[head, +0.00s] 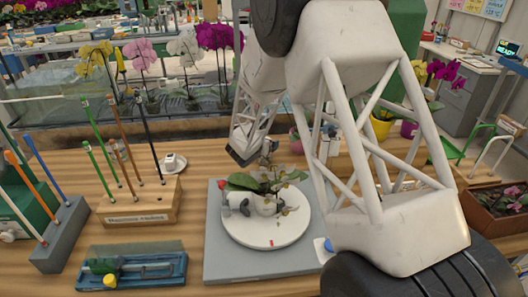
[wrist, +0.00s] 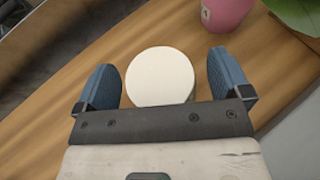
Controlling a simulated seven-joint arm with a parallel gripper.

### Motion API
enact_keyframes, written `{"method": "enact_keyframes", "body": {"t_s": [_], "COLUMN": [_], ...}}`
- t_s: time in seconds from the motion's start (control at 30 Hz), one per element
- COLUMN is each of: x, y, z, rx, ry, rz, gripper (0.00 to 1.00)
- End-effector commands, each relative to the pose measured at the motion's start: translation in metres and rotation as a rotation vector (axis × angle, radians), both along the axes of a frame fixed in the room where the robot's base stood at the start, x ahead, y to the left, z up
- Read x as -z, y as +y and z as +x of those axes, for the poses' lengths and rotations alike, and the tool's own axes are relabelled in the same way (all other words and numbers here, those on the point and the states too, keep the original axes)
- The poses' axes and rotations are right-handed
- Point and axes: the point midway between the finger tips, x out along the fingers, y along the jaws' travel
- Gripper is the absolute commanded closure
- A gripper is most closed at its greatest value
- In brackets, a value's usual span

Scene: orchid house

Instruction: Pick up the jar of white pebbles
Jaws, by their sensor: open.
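A round, plain cream-white top (wrist: 160,76) shows in the wrist view, seen from straight above. It looks like the lid of the jar; its sides and any pebbles are hidden. My gripper (wrist: 162,70) is open, with one blue finger on each side of this round top. A gap shows between each finger and the top, so neither finger appears to touch it. In the head view I cannot make out the jar; my arm covers much of that part of the bench.
A pink pot (wrist: 228,12) stands just beyond the right finger. A potted orchid with green leaves (head: 243,181) sits on a white turntable (head: 250,236) on a grey board (head: 218,268). A wooden stake rack (head: 150,205) stands left. Bare wood lies left of the fingers.

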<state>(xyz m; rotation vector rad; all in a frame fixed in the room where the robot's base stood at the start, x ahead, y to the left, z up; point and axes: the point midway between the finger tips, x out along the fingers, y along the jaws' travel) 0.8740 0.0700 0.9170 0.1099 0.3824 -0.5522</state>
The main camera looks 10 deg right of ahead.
Motion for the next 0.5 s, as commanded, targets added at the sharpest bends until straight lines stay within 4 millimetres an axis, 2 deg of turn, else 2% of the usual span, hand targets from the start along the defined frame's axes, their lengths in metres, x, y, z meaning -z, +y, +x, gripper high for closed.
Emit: {"method": "enact_keyframes", "body": {"t_s": [0.07,0.4,0.5], "x": [0.0,0.0004,0.0008], "y": [0.0,0.0,0.0], "z": [0.0,-0.0002,-0.0004], "rx": [0.0,0.0,0.0], "ry": [0.0,0.0,0.001], "rz": [0.0,0.0,0.0], "gripper": [0.07,0.59,0.72]}}
